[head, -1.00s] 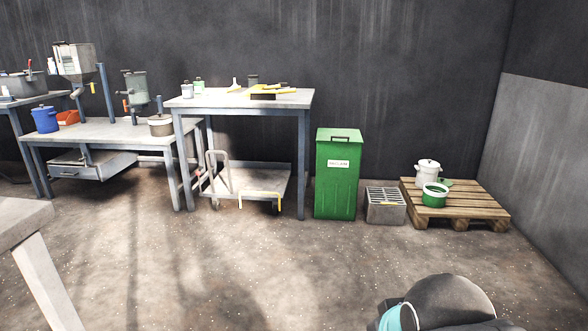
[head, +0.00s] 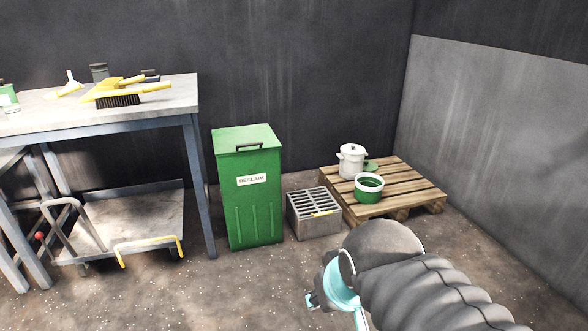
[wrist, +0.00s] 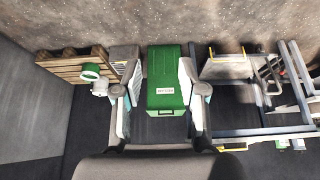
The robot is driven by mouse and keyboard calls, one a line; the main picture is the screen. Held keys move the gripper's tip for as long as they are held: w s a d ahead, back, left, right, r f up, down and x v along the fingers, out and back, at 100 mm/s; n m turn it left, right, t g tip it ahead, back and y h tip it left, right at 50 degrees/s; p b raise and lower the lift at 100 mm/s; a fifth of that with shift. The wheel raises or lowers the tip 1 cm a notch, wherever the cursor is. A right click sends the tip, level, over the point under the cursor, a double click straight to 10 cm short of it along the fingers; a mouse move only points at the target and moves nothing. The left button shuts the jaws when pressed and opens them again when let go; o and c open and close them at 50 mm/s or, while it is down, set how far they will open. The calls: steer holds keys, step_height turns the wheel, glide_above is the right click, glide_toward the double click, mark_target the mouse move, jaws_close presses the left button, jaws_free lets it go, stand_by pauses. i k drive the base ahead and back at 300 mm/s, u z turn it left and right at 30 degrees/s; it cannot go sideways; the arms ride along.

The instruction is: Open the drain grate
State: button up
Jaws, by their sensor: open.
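The drain grate (head: 316,201) is a slotted grey top with a yellow bar near its front edge. It lies flat on a low grey box (head: 313,226) on the floor, between the green bin and the pallet. My gripper (wrist: 159,93) is open and empty, and the green bin shows between its fingers in the upside-down wrist view. There the grate (wrist: 121,67) is partly hidden behind the left finger. In the head view my arm reaches in from the lower right, in front of the box and well apart from it. Most of the fingers are hidden there.
A green lidded bin (head: 247,205) marked RECLAIM stands left of the box. A wooden pallet (head: 405,185) with a white pot (head: 351,162) and a green-and-white tub (head: 368,190) is at right. A bench (head: 150,108) and trolley (head: 140,222) stand left. The floor before the box is clear.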

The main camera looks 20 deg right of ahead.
mark_target(320, 214)
steer(key=z, duration=0.55)
steer(key=i, duration=1.5)
steer(key=z, duration=0.55)
